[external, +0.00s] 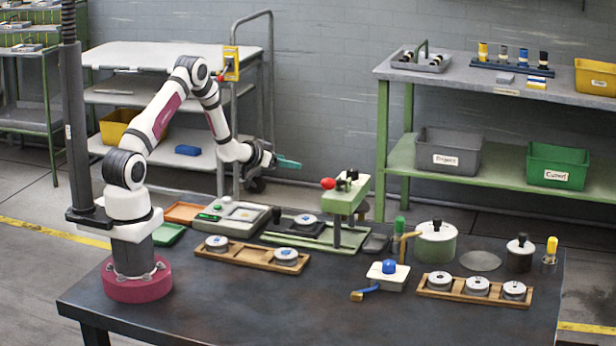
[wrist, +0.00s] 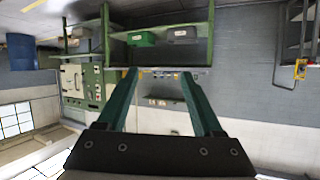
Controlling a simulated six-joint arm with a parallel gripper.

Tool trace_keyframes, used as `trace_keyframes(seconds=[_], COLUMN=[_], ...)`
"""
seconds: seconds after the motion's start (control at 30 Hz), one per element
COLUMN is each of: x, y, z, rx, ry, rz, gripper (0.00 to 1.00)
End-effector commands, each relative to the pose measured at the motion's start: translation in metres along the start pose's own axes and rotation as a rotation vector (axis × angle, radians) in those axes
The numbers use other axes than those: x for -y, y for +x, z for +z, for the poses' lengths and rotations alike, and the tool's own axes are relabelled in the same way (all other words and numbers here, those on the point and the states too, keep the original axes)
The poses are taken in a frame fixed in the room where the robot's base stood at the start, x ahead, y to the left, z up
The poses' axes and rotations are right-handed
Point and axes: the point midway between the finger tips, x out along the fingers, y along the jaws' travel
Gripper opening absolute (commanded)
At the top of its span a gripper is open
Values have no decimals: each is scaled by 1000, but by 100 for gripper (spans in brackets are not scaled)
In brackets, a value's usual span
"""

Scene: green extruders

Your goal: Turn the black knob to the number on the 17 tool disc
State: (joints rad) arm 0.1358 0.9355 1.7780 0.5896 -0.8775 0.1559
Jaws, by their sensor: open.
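My gripper (external: 286,162) has teal fingers and is raised above the back of the table, pointing right, apart from everything. In the wrist view its two fingers (wrist: 158,76) are spread with nothing between them. Several silvery discs lie in a left wooden tray (external: 236,254) and a right wooden tray (external: 446,293). Another disc (external: 307,222) lies by the green press. Their markings are too small to read, so I cannot tell which is 17. Small black knobs show on the green press (external: 343,198), on the green pot (external: 436,246) and on a dark canister (external: 519,256). I cannot tell which is meant.
A grey-white device (external: 231,217) stands behind the left tray. A white box with a blue knob (external: 389,267) stands before the pot. The press's red ball (external: 328,183) sticks up right of my gripper. The table's front left is bare. A green shelf (external: 480,170) stands behind.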

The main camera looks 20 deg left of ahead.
Motion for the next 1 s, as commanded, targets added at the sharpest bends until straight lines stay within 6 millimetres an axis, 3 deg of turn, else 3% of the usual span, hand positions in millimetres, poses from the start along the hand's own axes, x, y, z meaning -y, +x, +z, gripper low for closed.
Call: trace_keyframes(seconds=[0.2,0.77,0.87,0.97,1.0], x=[29,34,40,44,42], y=[3,0,-32,-115,-159], z=[17,19,2,-16,-16], rx=[127,162,248,448,545], ry=[-140,-170,-139,-90,-71], rz=[-144,-169,-175,-179,-174], gripper=[68,68,68,68,68])
